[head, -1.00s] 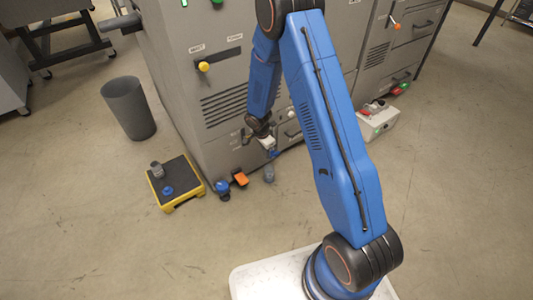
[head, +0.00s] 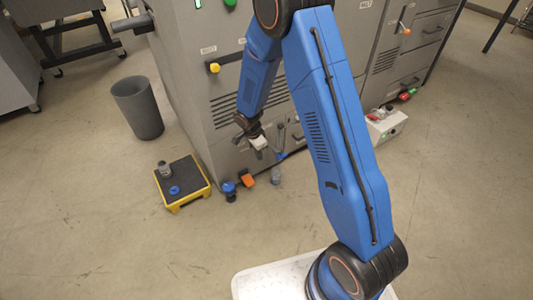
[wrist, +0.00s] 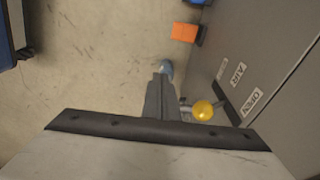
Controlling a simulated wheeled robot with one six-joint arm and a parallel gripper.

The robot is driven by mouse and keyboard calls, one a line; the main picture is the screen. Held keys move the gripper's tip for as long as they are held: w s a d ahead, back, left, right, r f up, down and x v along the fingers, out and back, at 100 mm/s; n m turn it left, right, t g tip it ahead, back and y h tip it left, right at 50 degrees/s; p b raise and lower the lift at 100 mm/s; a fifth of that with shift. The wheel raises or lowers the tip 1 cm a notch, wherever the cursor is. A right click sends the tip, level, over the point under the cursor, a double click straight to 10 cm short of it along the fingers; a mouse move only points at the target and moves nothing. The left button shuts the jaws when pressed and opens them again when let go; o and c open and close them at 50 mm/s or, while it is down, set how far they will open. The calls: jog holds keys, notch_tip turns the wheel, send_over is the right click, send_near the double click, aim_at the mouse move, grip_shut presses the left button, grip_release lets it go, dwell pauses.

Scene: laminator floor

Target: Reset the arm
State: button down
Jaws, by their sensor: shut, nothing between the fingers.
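My blue arm reaches from the white base plate at the bottom of the head view up and over toward the grey machine (head: 222,85). My gripper (head: 260,154) hangs in front of the machine's lower front, above the floor. In the wrist view my gripper (wrist: 160,72) is shut, with its dark fingers together and nothing visible between them.
A yellow-edged black platform (head: 183,184) holds a small grey item and a blue disc. Blue (head: 229,191) and orange (head: 247,179) items stand beside the machine. A grey bin (head: 138,107) is at left; a white control box (head: 386,126) is at right. The front floor is clear.

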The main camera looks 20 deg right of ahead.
jog(key=shift+s+a+r, duration=0.1)
jog(key=shift+s+a, duration=0.05)
jog(key=shift+a, duration=0.3)
jog(key=shift+s+a+r, duration=0.1)
jog(key=shift+s+a, duration=0.05)
jog(key=shift+a, duration=0.25)
jog(key=s+d+r+n+t, duration=0.1)
jog(key=s+d+r+n, duration=0.2)
jog(key=r, duration=0.6)
jog(key=s+d+r+n, duration=0.1)
jog(key=s+d+r, duration=0.25)
jog(key=r, duration=0.55)
jog(key=s+d+r+n+t, duration=0.1)
jog(key=s+d+r+n, duration=0.2)
jog(key=r, duration=0.7)
jog(key=s+d+r+n+t, duration=0.1)
jog(key=s+r, duration=0.5)
jog(key=s, duration=0.7)
jog(key=s+d+r+n+t+y, duration=0.1)
jog(key=s+d+r+n, duration=0.2)
jog(key=s, duration=1)
notch_tip(320, 180, up, 3)
jog(key=n, duration=0.3)
jog(key=shift+s+d+y, duration=0.2)
jog(key=shift+y, duration=0.1)
jog(key=shift+f, duration=0.1)
